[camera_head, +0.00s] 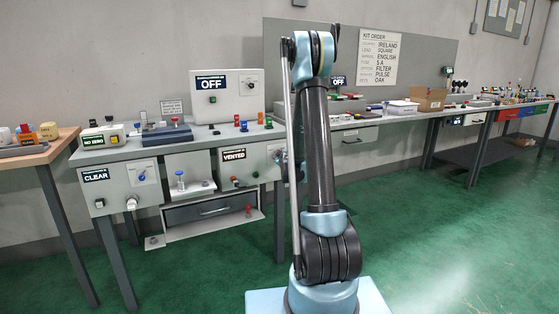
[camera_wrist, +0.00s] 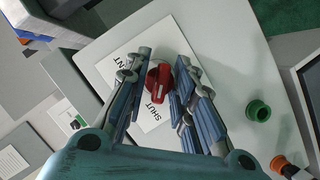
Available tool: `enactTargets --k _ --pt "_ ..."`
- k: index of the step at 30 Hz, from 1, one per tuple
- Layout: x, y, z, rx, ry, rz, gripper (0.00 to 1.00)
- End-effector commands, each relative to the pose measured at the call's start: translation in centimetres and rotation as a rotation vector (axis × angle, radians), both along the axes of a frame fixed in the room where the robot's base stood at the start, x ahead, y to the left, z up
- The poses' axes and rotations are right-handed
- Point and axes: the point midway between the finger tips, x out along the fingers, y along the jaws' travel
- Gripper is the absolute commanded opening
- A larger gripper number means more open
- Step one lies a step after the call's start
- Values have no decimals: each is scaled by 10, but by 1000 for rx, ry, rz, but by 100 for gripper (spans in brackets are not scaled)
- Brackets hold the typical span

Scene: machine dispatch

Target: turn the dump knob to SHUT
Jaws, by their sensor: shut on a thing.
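The red knob (camera_wrist: 158,82) sits on a white label plate (camera_wrist: 141,62) in the wrist view. The plate carries the words SHUT and VENT, partly covered by the fingers. The knob's long red body points down the picture, near the lower SHUT word. My gripper (camera_wrist: 160,80) has its two blue-padded fingers on either side of the knob and is shut on it. In the head view my gripper (camera_head: 282,157) is partly hidden by my arm, at the right of the grey panel (camera_head: 262,165). That panel's display (camera_head: 233,155) reads VENTED. The knob is not clear there.
A green round button (camera_wrist: 258,110) and an orange-and-black part (camera_wrist: 284,167) lie right of the knob in the wrist view. In the head view, a box with an OFF display (camera_head: 211,83) stands on the bench, and a CLEAR panel (camera_head: 96,176) hangs at left. Green floor is open at right.

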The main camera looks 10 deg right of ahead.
Motion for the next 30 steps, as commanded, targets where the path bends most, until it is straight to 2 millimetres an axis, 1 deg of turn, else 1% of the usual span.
enactTargets --k 15,16,17,26,30 --pt "-2 2 -2 -18 0 3 0" --pt "-3 2 -2 -18 0 3 26" --pt "-3 2 -2 -18 0 3 30" --pt "-3 1 -1 -18 -3 2 30" --pt "-13 1 2 -17 -3 1 30"
